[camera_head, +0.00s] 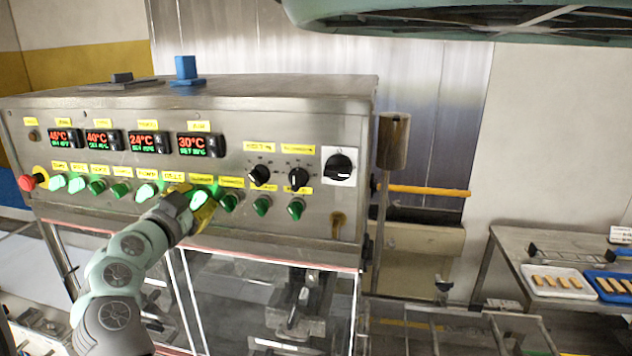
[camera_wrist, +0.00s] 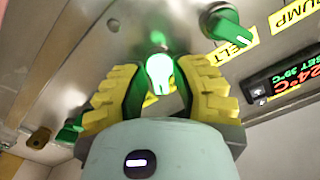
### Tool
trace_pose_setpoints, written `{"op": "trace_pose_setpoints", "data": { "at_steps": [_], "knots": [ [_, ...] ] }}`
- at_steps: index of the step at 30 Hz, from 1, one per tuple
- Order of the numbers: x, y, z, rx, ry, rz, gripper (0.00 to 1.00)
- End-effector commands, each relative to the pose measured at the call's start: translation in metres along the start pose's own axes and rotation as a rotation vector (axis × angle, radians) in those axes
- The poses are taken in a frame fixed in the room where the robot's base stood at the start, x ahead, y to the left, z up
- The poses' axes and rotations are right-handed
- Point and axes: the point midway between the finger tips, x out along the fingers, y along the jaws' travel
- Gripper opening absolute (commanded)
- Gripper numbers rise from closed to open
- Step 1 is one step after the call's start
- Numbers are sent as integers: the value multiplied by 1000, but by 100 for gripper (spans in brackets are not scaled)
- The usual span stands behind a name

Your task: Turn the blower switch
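The control panel (camera_head: 310,220) carries a row of green rotary switches. A brightly lit green switch (camera_head: 199,198) sits under a small yellow label (camera_head: 202,180) whose text I cannot read surely; it is likely the blower switch. My gripper (camera_head: 190,205) is at this switch, covering part of the row. In the wrist view, the lit switch (camera_wrist: 160,72) shows between my gripper's (camera_wrist: 160,90) two yellow ribbed fingers. The fingers are apart with a gap on each side of the switch; contact is not visible. The switch beside it, labelled BELT (camera_wrist: 229,28), is on the right there.
More green switches (camera_head: 262,206) stand close to the right. A red emergency button (camera_head: 27,183) is at the far left. Temperature displays (camera_head: 200,145) and black knobs (camera_head: 260,175) sit above the row. A side table (camera_head: 500,262) with trays stands at right.

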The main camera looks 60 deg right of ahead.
Motion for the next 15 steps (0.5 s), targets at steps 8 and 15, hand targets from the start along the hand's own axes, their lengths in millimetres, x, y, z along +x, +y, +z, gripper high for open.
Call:
{"op": "trace_pose_setpoints", "data": {
  "at_steps": [8,15],
  "knots": [
    [0,0,0,0,0,0,0],
    [0,0,0,0,-1,0,0]
  ]
}}
